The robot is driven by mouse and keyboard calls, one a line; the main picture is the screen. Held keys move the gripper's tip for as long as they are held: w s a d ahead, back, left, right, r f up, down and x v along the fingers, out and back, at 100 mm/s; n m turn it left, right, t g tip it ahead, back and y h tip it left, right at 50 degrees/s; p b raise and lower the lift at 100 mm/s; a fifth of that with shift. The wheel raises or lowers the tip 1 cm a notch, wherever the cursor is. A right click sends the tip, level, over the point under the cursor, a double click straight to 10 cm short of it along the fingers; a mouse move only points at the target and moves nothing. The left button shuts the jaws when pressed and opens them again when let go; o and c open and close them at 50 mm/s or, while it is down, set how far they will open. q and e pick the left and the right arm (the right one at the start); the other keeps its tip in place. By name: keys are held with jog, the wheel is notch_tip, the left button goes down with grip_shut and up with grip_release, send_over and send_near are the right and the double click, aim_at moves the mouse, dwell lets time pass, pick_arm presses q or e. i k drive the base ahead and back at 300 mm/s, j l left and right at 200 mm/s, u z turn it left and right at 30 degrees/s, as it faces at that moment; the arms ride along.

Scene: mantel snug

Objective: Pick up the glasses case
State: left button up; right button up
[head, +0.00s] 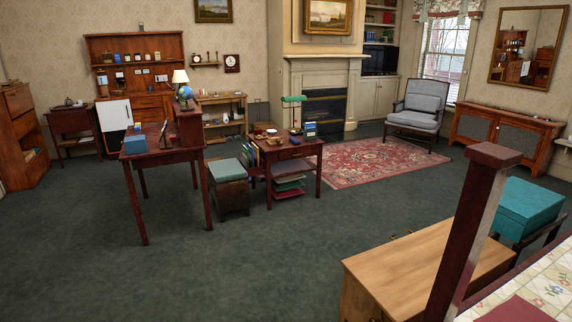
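I cannot make out a glasses case for certain in the head view. Small items lie on the desk (300,151) with the green lamp (293,100), but they are too small to tell apart. More small items stand on the other wooden table (165,156) and on the tall hutch (135,46). Neither of my grippers shows in this view.
Green carpet (230,265) lies open in front. A wooden chest (420,270) and a dark post (470,235) stand close at right, beside a floral bedspread (550,285). A stool (229,185) stands between the tables. A patterned rug (375,162) and grey armchair (418,103) are farther back.

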aim_at(293, 139)
jog(key=i+u, duration=0.1)
jog(key=i, duration=0.45)
jog(key=i+u, duration=0.15)
jog(key=i, duration=0.45)
jog(key=i+l+u, duration=0.1)
jog(key=i, duration=0.45)
jog(key=i+l+u, duration=0.1)
jog(key=i, duration=0.5)
jog(key=i+l+z, duration=0.1)
jog(key=i+z, duration=0.2)
jog(key=i, duration=0.5)
jog(key=i+z, duration=0.3)
jog(key=i, duration=0.5)
